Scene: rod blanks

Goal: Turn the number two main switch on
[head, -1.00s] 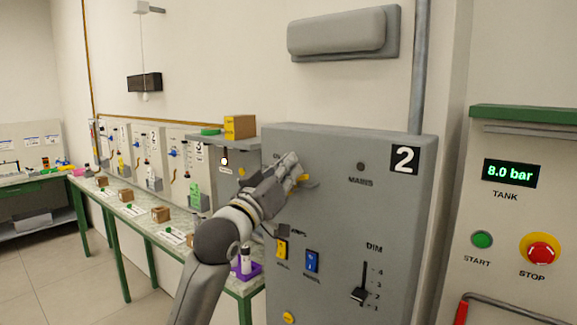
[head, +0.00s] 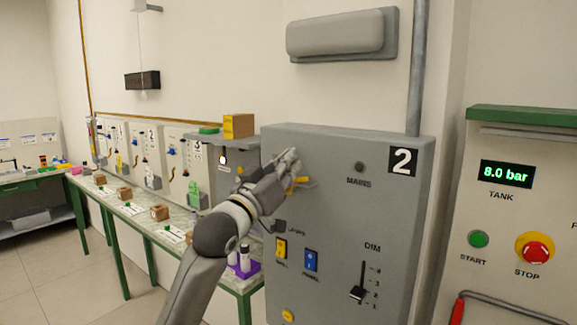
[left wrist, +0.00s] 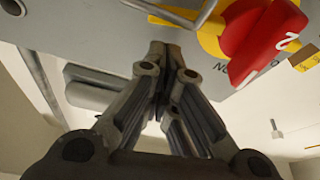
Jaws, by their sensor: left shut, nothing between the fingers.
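The number two panel is a grey cabinet (head: 400,240) with a black and white "2" plate (head: 402,161) and a small dark lamp over the label "MAINS" (head: 359,168). In the left wrist view the main switch is a red rotary handle (left wrist: 262,28) on a yellow plate, marked with a white "2". In the head view my left gripper (head: 297,166) is at the cabinet's upper left and hides most of the switch; a bit of yellow shows beside it. In the wrist view the left gripper (left wrist: 164,50) is shut and empty, beside the red handle. My right gripper is not in view.
Below are a yellow switch (head: 281,248), a blue switch (head: 311,260) and a DIM slider (head: 358,293). To the right a tank panel has a green START button (head: 478,239) and a red STOP button (head: 535,248). A bench (head: 132,212) with small boxes runs left.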

